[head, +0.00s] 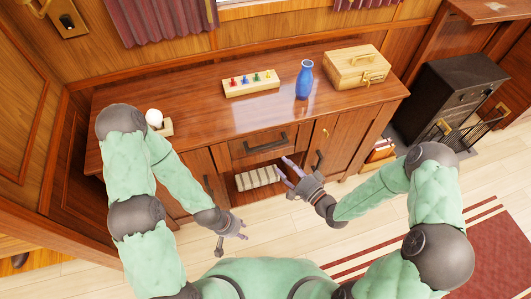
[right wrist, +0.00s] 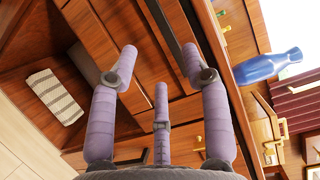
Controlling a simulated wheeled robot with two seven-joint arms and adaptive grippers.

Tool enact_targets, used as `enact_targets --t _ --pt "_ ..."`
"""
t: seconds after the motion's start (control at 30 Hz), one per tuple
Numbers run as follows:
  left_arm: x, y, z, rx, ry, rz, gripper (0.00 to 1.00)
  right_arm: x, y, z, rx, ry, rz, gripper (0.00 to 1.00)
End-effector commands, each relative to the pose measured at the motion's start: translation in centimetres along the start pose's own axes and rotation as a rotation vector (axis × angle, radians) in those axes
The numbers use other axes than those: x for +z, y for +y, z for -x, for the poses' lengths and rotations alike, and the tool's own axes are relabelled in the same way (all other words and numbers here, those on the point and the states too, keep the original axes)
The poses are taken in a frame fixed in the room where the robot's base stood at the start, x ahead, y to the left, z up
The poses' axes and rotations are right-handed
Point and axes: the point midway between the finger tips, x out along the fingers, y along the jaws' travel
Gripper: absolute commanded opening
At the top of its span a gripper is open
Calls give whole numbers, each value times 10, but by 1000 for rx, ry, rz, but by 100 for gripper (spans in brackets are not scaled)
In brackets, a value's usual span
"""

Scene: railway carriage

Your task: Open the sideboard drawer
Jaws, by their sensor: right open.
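The wooden sideboard (head: 215,108) stands against the wall in the head view. Its drawer (head: 243,149) is set under the top near the middle and looks shut, with a dark bar handle (head: 266,144). My right gripper (head: 287,170) is open and empty, in front of the sideboard, just below and right of the handle and apart from it. In the right wrist view its fingers (right wrist: 160,70) are spread, with a dark bar, probably this handle (right wrist: 162,25), beyond them. My left gripper (head: 236,232) hangs low in front of the sideboard, away from the drawer; its finger opening is unclear.
A blue vase (head: 304,80), a peg board (head: 251,83), a wooden box (head: 357,68) and a small white-topped thing (head: 154,118) stand on the sideboard. A striped cloth (head: 258,178) lies in the open shelf under the drawer. A dark stove-like cabinet (head: 457,93) is at right.

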Motion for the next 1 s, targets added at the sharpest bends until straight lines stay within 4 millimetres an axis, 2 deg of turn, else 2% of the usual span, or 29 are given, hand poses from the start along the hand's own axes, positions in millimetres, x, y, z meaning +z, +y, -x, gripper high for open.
enact_targets --t 0.13,0.27,0.7,1.0 --pt "0 -1 -2 0 0 -1 40 2 -3 -6 -19 -8 -10 48" --pt "0 -2 -5 0 0 -1 40 2 -3 -21 -18 -9 -8 48" --pt "-1 -8 -22 0 0 0 40 2 -2 -91 -16 -8 -8 48" --pt "-1 -9 -25 0 0 0 40 2 -4 -108 -14 -4 -9 48"
